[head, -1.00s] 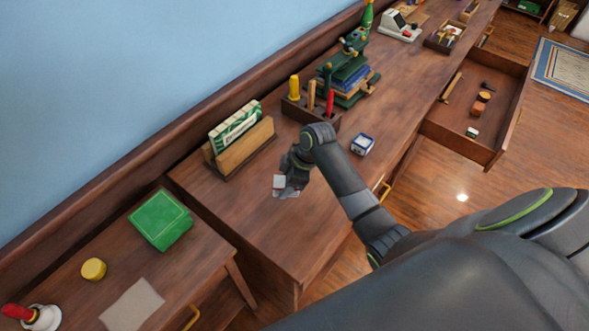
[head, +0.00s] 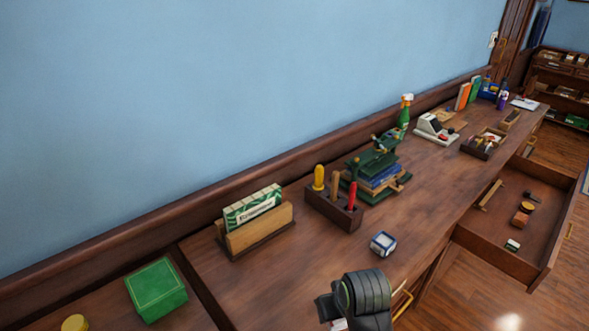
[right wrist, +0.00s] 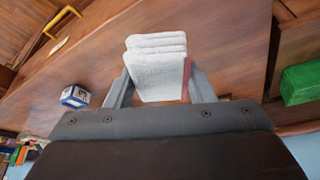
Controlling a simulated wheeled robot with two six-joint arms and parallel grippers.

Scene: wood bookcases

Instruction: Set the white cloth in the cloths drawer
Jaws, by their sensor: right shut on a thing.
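The white cloth (right wrist: 157,65) is a folded, layered pale bundle in the right wrist view. My right gripper (right wrist: 158,88) is shut on it, with a finger at each side. In the head view my right wrist shows at the bottom edge, over the front of the desk, and only a sliver of the cloth (head: 339,324) shows there. An open drawer (head: 540,272) juts out from the desk at the right, with several small things inside. I cannot tell whether it is the cloths drawer. My left gripper is out of view.
A blue-and-white box (head: 383,243) stands on the desk near the wrist. Behind it are a tool holder (head: 325,208), a green press (head: 372,160) and a wooden rack (head: 262,230). A green box (head: 155,291) sits at lower left. Bare desktop lies between.

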